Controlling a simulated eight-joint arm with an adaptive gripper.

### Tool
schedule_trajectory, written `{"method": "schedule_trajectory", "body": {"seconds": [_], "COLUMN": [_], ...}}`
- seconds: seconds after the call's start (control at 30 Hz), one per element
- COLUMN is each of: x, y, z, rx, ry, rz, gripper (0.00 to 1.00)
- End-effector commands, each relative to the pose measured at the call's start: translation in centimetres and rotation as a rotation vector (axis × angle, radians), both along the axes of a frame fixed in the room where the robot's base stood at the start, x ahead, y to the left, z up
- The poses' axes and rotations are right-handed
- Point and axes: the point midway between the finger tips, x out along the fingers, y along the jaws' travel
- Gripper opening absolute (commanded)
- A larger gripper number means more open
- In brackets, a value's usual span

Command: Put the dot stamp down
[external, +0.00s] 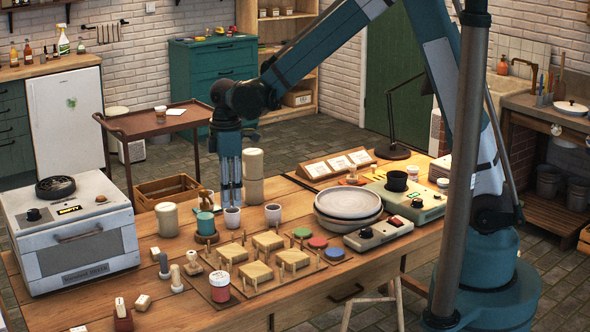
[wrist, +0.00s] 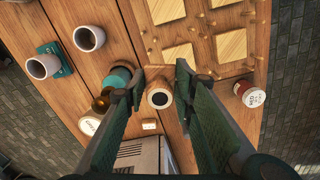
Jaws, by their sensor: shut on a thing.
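In the wrist view, my gripper (wrist: 161,78) has a finger on each side of a short wooden piece with a round, dark, pale-rimmed end, which looks like the dot stamp (wrist: 160,98). The stamp's end faces the camera. I cannot make it out in the external view. A square wooden surface shows behind it in the wrist view; whether they touch is unclear. Other small stamp-like pieces (external: 176,279) stand at the table's left.
A teal jar (wrist: 118,78) is close on one side and a red jar (wrist: 248,93) on the other. Pegged boards with pale square tiles (external: 269,240) lie in the middle. A pale mug (external: 273,214) stands behind them. The oven (external: 70,235) occupies the left end.

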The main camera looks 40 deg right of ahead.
Motion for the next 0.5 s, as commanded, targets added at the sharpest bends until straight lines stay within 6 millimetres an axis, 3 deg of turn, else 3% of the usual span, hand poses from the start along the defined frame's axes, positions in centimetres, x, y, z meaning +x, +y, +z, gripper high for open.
{"method": "schedule_trajectory", "body": {"seconds": [0.5], "x": [5.9], "y": [-12.7], "z": [0.0], "rx": [0.000], "ry": [0.000], "rz": [-0.208], "gripper": [0.15]}}
